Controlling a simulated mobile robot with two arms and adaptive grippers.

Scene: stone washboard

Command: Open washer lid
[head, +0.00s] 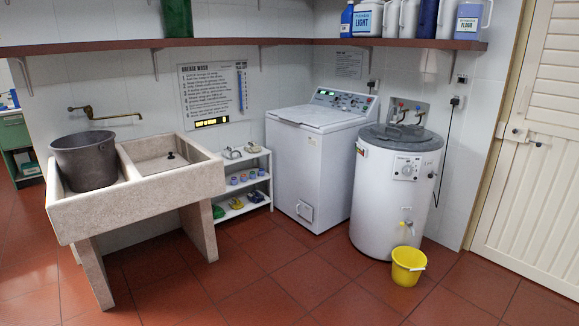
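A white top-loading washer (308,172) stands against the back wall, right of the middle of the head view. Its lid (314,113) lies flat and closed on top. A control panel (344,101) with knobs rises behind the lid. Neither of my grippers is in the head view.
A stone sink (140,193) with a dark bucket (86,161) stands at left. A small white shelf (243,183) is left of the washer, a round white boiler (394,188) right of it. A yellow bucket (408,267) stands before the boiler. The tiled floor (270,290) ahead is clear.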

